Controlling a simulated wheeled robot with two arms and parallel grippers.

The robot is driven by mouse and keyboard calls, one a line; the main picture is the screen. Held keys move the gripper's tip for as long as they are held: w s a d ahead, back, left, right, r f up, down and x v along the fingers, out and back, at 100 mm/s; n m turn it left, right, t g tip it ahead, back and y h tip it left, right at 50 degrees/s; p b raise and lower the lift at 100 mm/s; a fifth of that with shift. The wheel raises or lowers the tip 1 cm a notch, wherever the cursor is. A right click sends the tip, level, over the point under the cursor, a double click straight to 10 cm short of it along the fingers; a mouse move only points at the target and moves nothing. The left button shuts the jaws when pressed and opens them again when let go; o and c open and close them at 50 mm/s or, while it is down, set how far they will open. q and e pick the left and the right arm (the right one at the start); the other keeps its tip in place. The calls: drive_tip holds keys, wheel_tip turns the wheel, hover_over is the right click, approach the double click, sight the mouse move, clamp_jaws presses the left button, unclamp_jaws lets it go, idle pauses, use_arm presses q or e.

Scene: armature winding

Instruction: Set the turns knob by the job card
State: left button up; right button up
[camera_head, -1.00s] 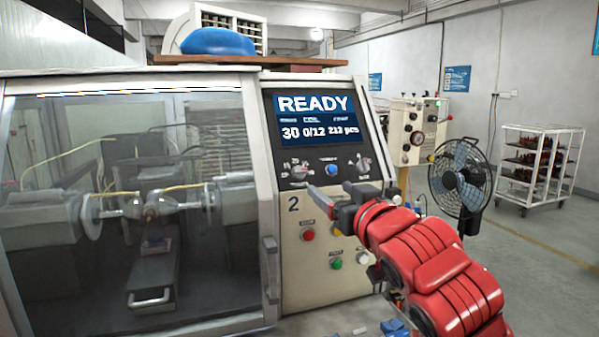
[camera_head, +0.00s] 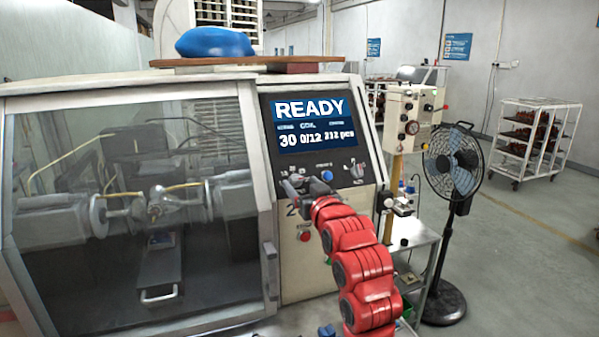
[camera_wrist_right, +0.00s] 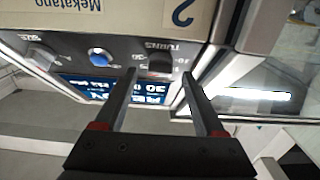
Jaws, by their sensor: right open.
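The turns knob (camera_wrist_right: 160,64) is a dark knob under the word TURNS, seen upside down in the right wrist view. My right gripper (camera_wrist_right: 158,75) is open, with one finger on each side of the knob; I cannot tell whether either finger touches it. In the head view my right gripper (camera_head: 302,185) is at the panel's lower left and largely hides the knob. The screen (camera_head: 313,124) reads READY, 30, 0/12 and 212 pcs. I cannot make out a job card. My left gripper is not in view.
A blue button (camera_head: 326,176) and a second knob (camera_head: 357,169) sit right of the turns knob. A red button (camera_head: 304,236) is below. The winding machine's glazed door (camera_head: 140,220) is on the left. A fan (camera_head: 455,170) stands at the right.

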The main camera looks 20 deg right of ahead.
sight(296, 180)
drive_tip(key=shift+w, duration=1.15)
clamp_jaws()
